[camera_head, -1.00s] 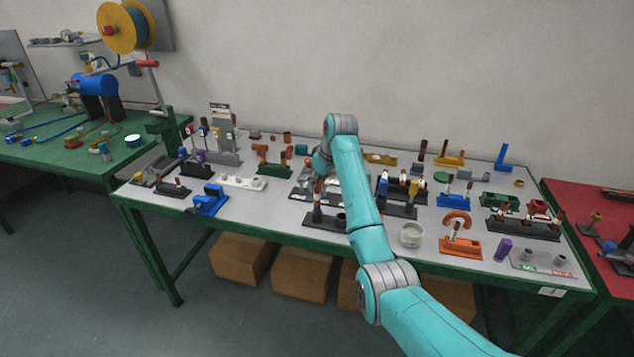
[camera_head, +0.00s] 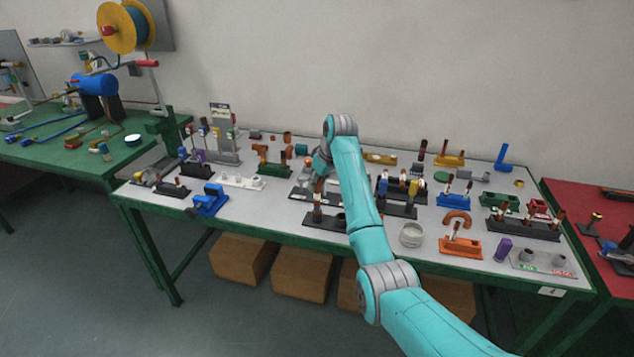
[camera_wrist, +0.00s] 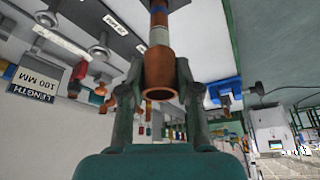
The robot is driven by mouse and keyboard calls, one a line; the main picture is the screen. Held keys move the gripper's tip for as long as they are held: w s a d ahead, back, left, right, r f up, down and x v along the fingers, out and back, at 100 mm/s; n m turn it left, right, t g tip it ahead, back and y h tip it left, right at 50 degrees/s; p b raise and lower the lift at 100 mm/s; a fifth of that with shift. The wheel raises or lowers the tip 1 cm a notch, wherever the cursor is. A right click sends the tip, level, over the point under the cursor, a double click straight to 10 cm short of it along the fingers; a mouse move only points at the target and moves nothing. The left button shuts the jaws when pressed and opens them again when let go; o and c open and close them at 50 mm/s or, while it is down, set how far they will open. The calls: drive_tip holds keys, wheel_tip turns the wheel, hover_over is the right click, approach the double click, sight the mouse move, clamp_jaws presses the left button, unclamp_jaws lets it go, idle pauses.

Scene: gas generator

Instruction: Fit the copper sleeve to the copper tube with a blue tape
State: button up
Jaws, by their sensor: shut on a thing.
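My gripper (camera_wrist: 160,66) is shut on a copper sleeve (camera_wrist: 158,80), a short open-ended ring held between the two fingers in the wrist view. A copper tube (camera_wrist: 159,19) lies in line with the sleeve, directly beyond it. In the head view my gripper (camera_head: 320,170) is small and partly hidden by my arm, above an upright tube (camera_head: 317,198) in a black holder (camera_head: 322,222).
The table (camera_head: 285,207) is crowded with small holders and fittings. A white round cup (camera_head: 411,234) and an orange holder (camera_head: 461,247) stand right of my arm. A blue holder (camera_head: 208,200) stands to the left. Other upright tubes stand close by.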

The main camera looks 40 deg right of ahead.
drive_tip(key=shift+f, duration=1.35)
drive_tip(key=o, duration=1.1)
drive_tip(key=shift+c, duration=0.2)
drive_tip(key=shift+r, duration=0.1)
drive_tip(key=v, duration=1.1)
drive_tip(key=shift+r, duration=0.4)
drive_tip(key=shift+s, duration=0.15)
